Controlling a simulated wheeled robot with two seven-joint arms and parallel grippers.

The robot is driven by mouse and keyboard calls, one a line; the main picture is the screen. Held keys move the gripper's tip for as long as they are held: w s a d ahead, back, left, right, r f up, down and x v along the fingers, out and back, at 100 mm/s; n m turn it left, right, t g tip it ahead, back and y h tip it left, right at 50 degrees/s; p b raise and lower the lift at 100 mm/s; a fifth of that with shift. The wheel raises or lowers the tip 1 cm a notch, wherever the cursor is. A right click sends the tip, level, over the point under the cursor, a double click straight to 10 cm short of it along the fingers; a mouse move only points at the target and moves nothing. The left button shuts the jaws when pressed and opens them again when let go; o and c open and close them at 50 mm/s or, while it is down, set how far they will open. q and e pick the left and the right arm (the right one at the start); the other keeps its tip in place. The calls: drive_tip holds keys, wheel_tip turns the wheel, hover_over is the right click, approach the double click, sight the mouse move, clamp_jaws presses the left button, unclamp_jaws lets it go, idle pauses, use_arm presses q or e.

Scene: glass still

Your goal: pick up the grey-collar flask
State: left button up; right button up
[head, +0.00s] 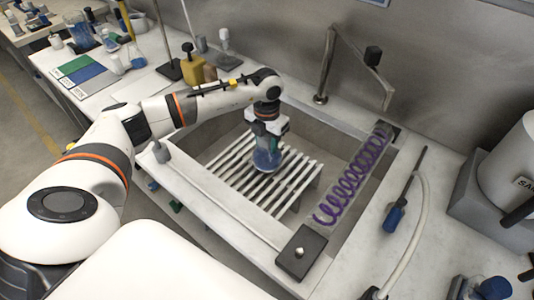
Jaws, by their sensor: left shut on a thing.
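A round flask (267,160) with blue tint is in my left gripper (267,138), over the white slatted rack (225,161) in the sink. The gripper points down and is shut on the upper part of the flask. The flask looks about upright. The jaws hide its neck, so I cannot see a grey collar. I cannot tell whether its base touches the slats. My right gripper is not in view.
A grey machine (490,185) stands at the far right. Bottles and glassware crowd the bench at the upper left.

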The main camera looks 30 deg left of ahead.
use_arm(q)
drive_tip(key=shift+s+f, duration=0.15)
drive_tip(key=shift+f, duration=0.1)
